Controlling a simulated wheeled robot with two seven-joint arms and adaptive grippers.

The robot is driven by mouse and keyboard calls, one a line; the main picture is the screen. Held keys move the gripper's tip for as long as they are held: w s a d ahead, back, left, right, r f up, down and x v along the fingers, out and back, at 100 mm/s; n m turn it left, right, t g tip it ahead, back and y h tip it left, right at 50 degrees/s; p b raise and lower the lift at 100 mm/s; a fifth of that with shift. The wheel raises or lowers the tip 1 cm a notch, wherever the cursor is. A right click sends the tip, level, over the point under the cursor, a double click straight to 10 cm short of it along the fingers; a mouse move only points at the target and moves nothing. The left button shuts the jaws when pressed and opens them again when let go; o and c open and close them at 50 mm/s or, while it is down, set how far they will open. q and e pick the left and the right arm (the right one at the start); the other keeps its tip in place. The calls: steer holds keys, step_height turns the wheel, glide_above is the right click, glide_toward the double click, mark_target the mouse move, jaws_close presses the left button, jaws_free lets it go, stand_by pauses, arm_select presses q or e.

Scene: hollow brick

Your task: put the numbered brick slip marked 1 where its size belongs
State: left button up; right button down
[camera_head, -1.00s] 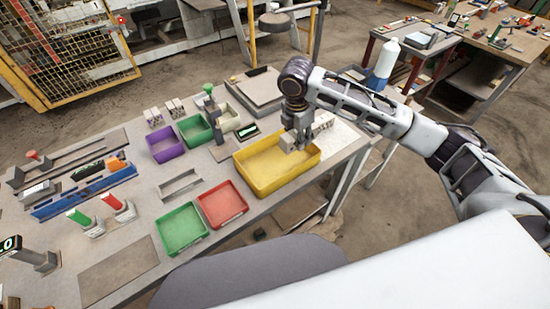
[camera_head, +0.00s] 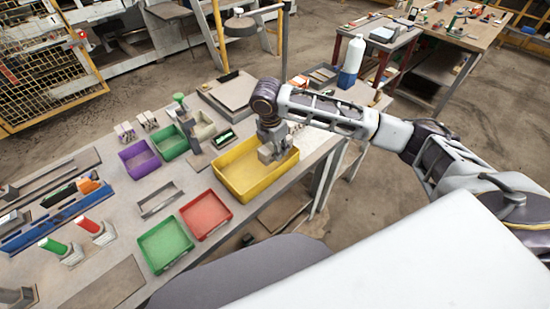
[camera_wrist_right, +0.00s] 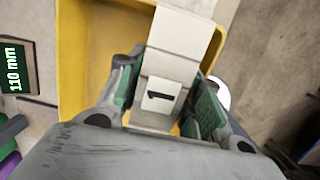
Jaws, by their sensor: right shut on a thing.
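The brick slip marked 1 (camera_wrist_right: 160,97) is a pale block with a black 1. In the right wrist view it sits between the green-padded fingers of my right gripper (camera_wrist_right: 166,98), which is shut on it. More pale block surface shows just beyond it; I cannot tell whether it is the same piece. In the head view my right gripper (camera_head: 272,153) is over the right part of the yellow tray (camera_head: 232,181), and its fingers hide most of the slip. I cannot tell its height above the tray floor. My left gripper is not in view.
Red (camera_head: 206,214), green (camera_head: 165,246) and purple (camera_head: 139,159) trays stand left of the yellow one. A display (camera_wrist_right: 15,81) reads 110 mm. A metal frame (camera_head: 160,199) lies on the bench. A blue-and-white bottle (camera_head: 351,62) stands behind my right arm.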

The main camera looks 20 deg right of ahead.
mark_target(272, 146)
stand_by(0.3)
steer(key=shift+f, duration=2.55)
steer(key=c, duration=1.3)
jaws_free()
steer(key=shift+f, duration=0.1)
steer(key=shift+o, duration=0.2)
steer(key=r, duration=0.4)
steer(key=a+r, duration=0.1)
steer(key=r, duration=0.7)
steer(key=shift+s+a, duration=0.35)
